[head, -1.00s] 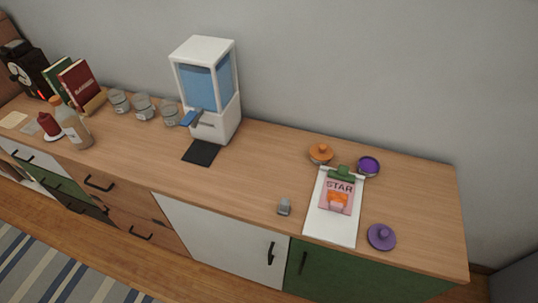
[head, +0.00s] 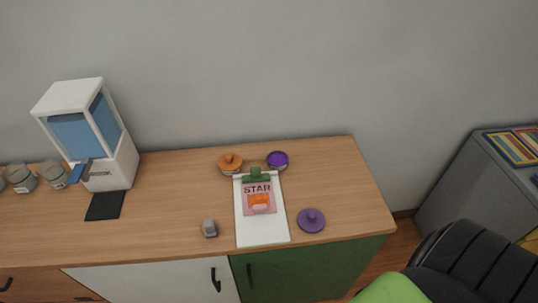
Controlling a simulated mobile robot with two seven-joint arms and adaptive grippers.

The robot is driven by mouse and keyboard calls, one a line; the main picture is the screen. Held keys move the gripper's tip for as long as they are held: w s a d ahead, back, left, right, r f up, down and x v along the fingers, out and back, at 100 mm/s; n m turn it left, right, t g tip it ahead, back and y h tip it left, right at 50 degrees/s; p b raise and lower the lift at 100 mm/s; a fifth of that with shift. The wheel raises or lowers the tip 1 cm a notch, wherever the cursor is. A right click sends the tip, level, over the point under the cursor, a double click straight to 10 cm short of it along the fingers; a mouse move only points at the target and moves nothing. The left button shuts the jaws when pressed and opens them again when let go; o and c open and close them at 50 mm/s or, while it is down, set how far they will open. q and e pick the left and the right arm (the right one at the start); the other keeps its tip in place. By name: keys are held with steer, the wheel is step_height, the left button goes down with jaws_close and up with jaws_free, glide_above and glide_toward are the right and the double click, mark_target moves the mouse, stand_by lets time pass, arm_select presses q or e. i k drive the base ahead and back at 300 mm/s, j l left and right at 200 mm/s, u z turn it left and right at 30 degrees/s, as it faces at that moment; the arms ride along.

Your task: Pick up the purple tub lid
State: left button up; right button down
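The purple tub lid (head: 311,220) is a flat round disc with a knob on top. It lies on the wooden sideboard top (head: 345,185) near its right front part, just right of a white clipboard (head: 262,233). A small tub with a purple inside (head: 277,160) stands behind it, at the back of the clipboard, open at the top. Neither of my grippers shows in the head view.
A tub with an orange lid (head: 230,163) stands left of the purple tub. A small grey object (head: 209,228) lies left of the clipboard. A water dispenser (head: 90,135) and several glasses (head: 22,178) are at left. A dark chair (head: 470,265) stands at the lower right.

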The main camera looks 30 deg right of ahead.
mark_target(310, 220)
steer(key=l+z, duration=0.2)
steer(key=z, duration=1.15)
